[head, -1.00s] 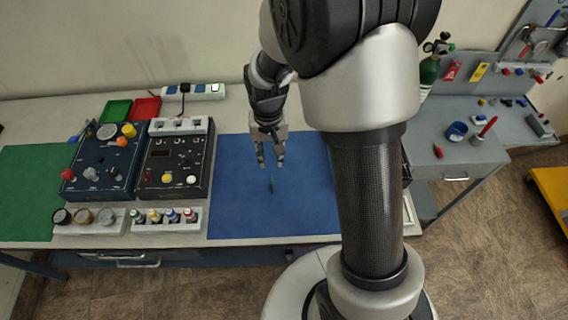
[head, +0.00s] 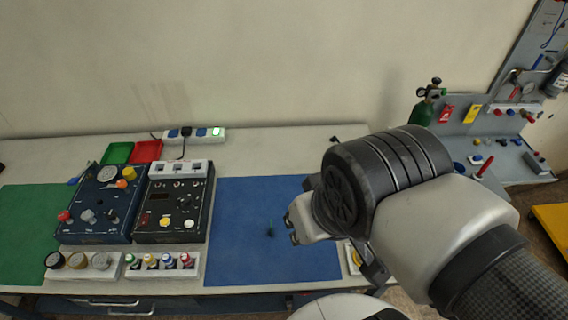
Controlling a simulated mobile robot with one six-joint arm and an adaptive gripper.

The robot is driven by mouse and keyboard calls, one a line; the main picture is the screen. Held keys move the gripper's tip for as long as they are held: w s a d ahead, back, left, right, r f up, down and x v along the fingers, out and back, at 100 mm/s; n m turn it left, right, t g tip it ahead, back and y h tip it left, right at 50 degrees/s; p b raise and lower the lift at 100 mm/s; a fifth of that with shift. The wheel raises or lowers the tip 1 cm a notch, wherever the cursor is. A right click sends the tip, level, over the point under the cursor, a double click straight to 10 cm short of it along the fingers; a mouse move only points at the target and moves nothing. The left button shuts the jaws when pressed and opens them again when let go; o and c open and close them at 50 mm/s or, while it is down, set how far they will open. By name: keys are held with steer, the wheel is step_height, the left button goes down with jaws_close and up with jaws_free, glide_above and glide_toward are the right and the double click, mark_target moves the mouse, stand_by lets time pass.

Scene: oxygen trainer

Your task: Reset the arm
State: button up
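My arm fills the right half of the head view, folded low over the right edge of the blue mat (head: 235,255).
Two dark control boxes (head: 100,205) (head: 173,205) stand left of the mat, with knob trays (head: 82,263) (head: 160,264) in front. Red (head: 146,151) and green (head: 117,153) bins and a power strip (head: 195,135) lie behind. A green cylinder (head: 421,113) stands at right.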

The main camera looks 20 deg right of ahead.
steer(key=shift+f, duration=0.1)
step_height(320, 180, down, 4)
steer(key=b, duration=0.4)
steer(key=shift+f+b, duration=0.25)
steer(key=shift+b, duration=0.05)
stand_by(0.5)
